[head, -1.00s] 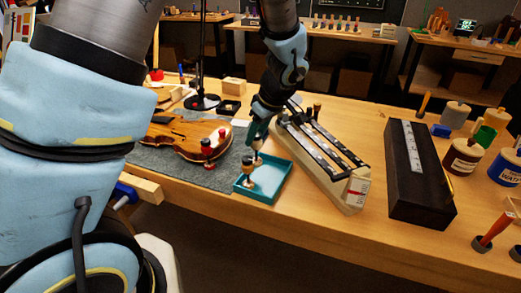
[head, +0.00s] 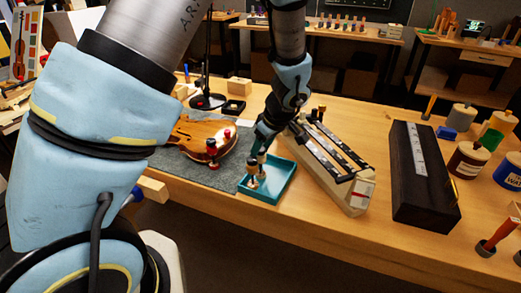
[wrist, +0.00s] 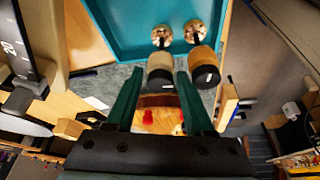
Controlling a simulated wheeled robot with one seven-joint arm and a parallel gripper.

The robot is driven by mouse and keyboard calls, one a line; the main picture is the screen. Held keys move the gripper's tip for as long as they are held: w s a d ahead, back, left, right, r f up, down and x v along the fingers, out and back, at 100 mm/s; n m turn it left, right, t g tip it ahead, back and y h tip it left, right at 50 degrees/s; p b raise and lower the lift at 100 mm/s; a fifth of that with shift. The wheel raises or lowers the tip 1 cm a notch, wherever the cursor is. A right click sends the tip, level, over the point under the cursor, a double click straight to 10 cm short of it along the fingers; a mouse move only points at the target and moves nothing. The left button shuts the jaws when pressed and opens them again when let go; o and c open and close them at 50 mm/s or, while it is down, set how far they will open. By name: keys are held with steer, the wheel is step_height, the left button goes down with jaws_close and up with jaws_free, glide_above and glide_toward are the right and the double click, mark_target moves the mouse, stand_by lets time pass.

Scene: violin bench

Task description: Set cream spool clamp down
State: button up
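The cream spool clamp (wrist: 160,62) stands in the teal tray (wrist: 112,22), between my fingertips, with a narrow gap visible at each side. My gripper (wrist: 159,80) looks open around its dark top end. A tan-brown spool clamp (wrist: 203,62) stands close beside it, outside my fingers. Both have round brass-coloured feet. In the head view, my gripper (head: 262,148) is over the tray (head: 272,196); the brown clamp (head: 251,182) is at left, the cream one just right of it, partly covered by my fingers.
The violin body (head: 195,137) with red clamps (head: 212,148) lies on a grey mat (head: 215,174) left of the tray. A pale box with dark rails (head: 345,190) stands close at the right, and a long black block (head: 420,185) beyond it. Jars (head: 467,160) are farther right.

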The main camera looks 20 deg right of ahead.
steer(key=shift+r, duration=0.4)
steer(key=b+v, duration=0.2)
steer(key=v, duration=1)
steer(key=a+f+m+g+h, duration=0.2)
steer(key=a+m, duration=0.4)
steer(key=a, duration=2.4)
steer(key=shift+s+a+f+m, duration=0.15)
steer(key=shift+a+f+m, duration=0.15)
steer(key=shift+a+f, duration=0.15)
